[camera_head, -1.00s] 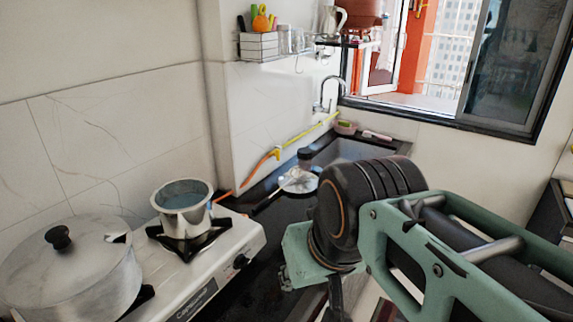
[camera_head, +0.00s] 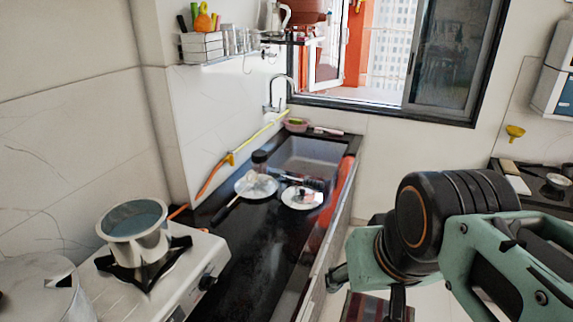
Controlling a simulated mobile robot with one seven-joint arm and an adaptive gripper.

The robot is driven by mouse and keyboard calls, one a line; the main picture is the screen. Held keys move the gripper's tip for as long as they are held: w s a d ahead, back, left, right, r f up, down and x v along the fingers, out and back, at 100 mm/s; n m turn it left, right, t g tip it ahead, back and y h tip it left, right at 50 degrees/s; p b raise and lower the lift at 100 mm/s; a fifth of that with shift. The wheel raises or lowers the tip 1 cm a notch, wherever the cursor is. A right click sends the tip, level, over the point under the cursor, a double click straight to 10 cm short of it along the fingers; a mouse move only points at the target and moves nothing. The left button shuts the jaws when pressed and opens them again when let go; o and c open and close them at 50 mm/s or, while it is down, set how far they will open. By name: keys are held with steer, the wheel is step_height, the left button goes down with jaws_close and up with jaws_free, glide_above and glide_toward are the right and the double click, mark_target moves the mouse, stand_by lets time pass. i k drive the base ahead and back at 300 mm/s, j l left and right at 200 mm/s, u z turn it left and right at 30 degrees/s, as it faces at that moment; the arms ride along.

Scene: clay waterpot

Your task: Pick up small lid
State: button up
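A small round pale lid (camera_head: 302,197) with a dark spot at its middle, seemingly a knob, lies on the black counter near the sink in the head view. A second pale round piece (camera_head: 257,187), perhaps a plate or another lid, lies just left of it, with a dark handle-like piece beside it. My gripper (camera_head: 362,288) is at the lower right, seen from behind and partly hidden by my arm. It is well apart from both pale pieces, over the area in front of the counter. Its fingers are not clear enough to tell open from shut.
A white stove (camera_head: 195,272) at the left holds a metal pot (camera_head: 137,228); a large lidded pot (camera_head: 45,290) stands at the lower left. The sink (camera_head: 308,153) is at the back under the window. The black counter (camera_head: 250,260) is clear in front. A dark bottle (camera_head: 259,160) stands behind the pale pieces.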

mark_target(299, 197)
steer(key=u, duration=1.35)
steer(key=z, duration=1.35)
steer(key=u, duration=0.7)
steer(key=i+l+u, duration=0.1)
steer(key=u, duration=0.35)
steer(key=l+u, duration=0.35)
steer(key=u, duration=0.15)
steer(key=l+u, duration=0.55)
steer(key=l, duration=0.2)
